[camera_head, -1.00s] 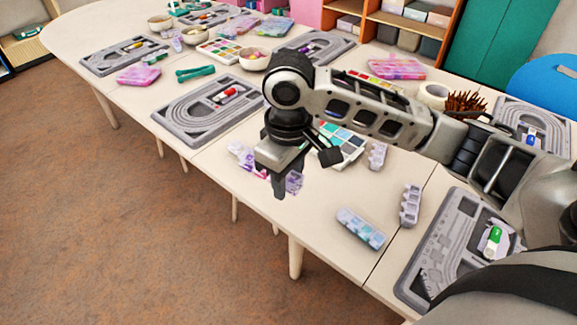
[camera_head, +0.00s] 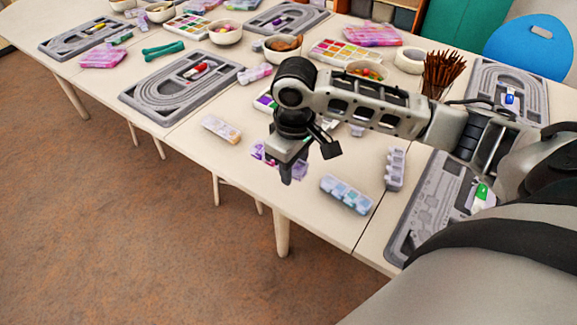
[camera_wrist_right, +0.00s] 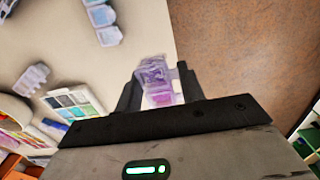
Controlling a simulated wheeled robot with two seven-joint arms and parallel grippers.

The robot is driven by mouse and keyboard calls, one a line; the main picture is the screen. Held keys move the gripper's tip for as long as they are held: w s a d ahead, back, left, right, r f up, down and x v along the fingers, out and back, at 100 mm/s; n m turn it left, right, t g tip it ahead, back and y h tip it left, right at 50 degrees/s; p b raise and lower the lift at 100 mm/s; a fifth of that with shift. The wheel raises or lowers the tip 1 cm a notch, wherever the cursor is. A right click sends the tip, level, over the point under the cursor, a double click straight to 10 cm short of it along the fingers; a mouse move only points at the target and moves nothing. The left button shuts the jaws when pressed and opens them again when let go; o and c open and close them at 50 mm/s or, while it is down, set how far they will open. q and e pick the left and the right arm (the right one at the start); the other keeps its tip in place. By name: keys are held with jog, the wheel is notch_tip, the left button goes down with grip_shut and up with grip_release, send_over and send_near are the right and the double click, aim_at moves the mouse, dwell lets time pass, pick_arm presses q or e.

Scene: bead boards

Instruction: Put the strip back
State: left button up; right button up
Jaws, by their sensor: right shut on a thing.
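My right gripper (camera_head: 287,172) is shut on a strip with purple lids (camera_head: 299,171), near the table's front edge. The strip shows on both sides of the fingers, whose tips partly cover it. In the right wrist view the purple strip (camera_wrist_right: 155,80) sits between the two fingers (camera_wrist_right: 158,92), over the table's border with the brown floor. I cannot tell how high it is above the table. Other compartment strips lie on the table: a blue-lidded one (camera_head: 346,194), a pale one (camera_head: 395,169) and an orange-lidded one (camera_head: 221,129). My left gripper is not in view.
Grey bead boards lie at the left (camera_head: 140,98) and right (camera_head: 408,235), with others farther back. Bowls (camera_head: 367,71), a cup of brown sticks (camera_head: 442,75) and palettes (camera_head: 340,52) stand behind my arm. Bare tabletop (camera_head: 245,165) lies left of the gripper.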

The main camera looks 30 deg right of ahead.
jog(key=w+d+f, duration=0.1)
jog(key=w+f, duration=0.1)
jog(key=w+d+f, duration=0.2)
jog(key=w+f, duration=0.1)
jog(key=w+d+f+b, duration=0.1)
jog(key=w+f, duration=0.1)
jog(key=shift+w+d+f, duration=0.15)
jog(key=shift+w+d, duration=0.05)
jog(key=shift+d, duration=0.05)
jog(key=shift+w+d+f, duration=0.1)
jog(key=shift+f, duration=1.6)
jog(key=shift+f, duration=0.2)
jog(key=o, duration=1.1)
